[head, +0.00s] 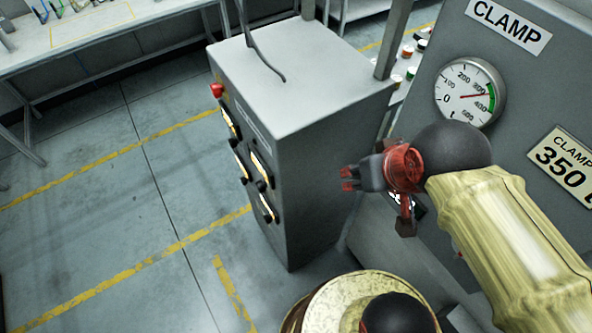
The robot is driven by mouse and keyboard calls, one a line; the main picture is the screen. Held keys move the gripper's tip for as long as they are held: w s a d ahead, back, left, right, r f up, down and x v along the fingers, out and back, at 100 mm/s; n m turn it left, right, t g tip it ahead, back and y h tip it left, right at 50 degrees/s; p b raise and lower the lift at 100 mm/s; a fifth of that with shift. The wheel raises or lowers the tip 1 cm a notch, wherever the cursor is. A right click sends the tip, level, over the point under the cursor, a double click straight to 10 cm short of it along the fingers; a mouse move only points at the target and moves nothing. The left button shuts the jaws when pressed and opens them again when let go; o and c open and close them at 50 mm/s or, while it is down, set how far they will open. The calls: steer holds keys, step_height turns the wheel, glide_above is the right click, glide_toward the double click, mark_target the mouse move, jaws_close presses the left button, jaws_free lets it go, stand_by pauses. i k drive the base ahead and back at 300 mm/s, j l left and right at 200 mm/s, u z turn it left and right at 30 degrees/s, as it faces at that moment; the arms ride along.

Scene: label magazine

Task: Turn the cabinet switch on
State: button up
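A grey cabinet (330,125) stands upright in the middle of the head view. Its narrow left face carries several dark switches or handles with pale plates, such as an upper one (229,122) and a lower one (268,208). A red knob (217,90) sticks out near its top left corner. The face is seen at a steep angle, so I cannot tell how any switch is set. My gripper (372,192), red and dark grey, is right of the cabinet, apart from the switches. No held object shows, and its finger opening is unclear.
A grey panel with a CLAMP sign (508,25), a round gauge (470,92) and a 350 plate (562,168) stands at the right, close to my arm. A white workbench (100,32) is at the back left. The floor left of the cabinet is clear, with yellow lines.

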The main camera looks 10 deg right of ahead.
mark_target(216, 90)
steer(key=j+u, duration=0.8)
steer(key=i+j+u, duration=0.15)
steer(key=j+u, duration=0.25)
